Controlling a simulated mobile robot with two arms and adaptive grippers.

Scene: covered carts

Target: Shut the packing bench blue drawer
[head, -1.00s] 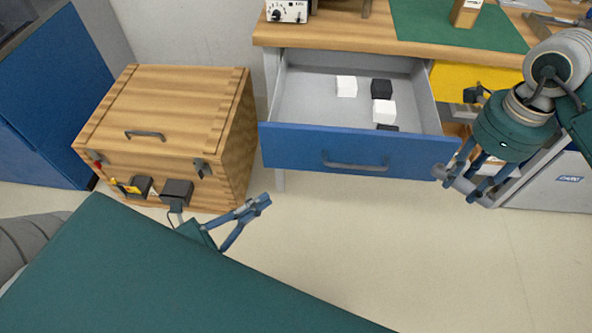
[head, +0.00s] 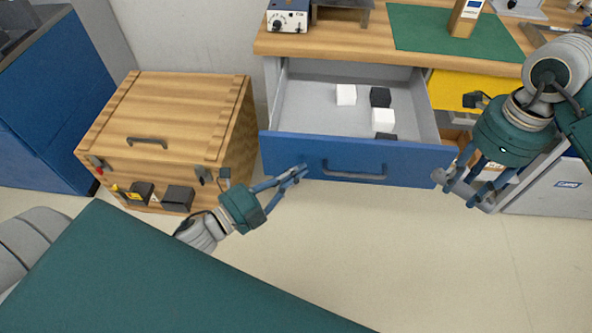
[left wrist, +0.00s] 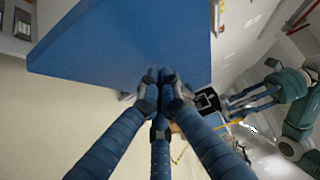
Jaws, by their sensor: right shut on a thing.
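The packing bench blue drawer (head: 315,158) is pulled open, with a dark bar handle (head: 354,175) on its front and white and black blocks (head: 383,117) inside. My left gripper (head: 300,172) is shut and empty, in front of the drawer's left part, left of the handle. In the left wrist view its fingertips (left wrist: 160,76) are together over the blue drawer front (left wrist: 120,42); I cannot tell if they touch it. My right gripper (head: 455,190) is at the drawer front's right edge, shut on what appears to be that edge; the contact is partly hidden.
The wooden bench top (head: 350,45) carries a green mat (head: 440,30) and a white device (head: 287,17). A yellow drawer (head: 460,88) is right of the blue one. A wooden crate (head: 185,110) stands left. The floor (head: 390,250) in front is clear.

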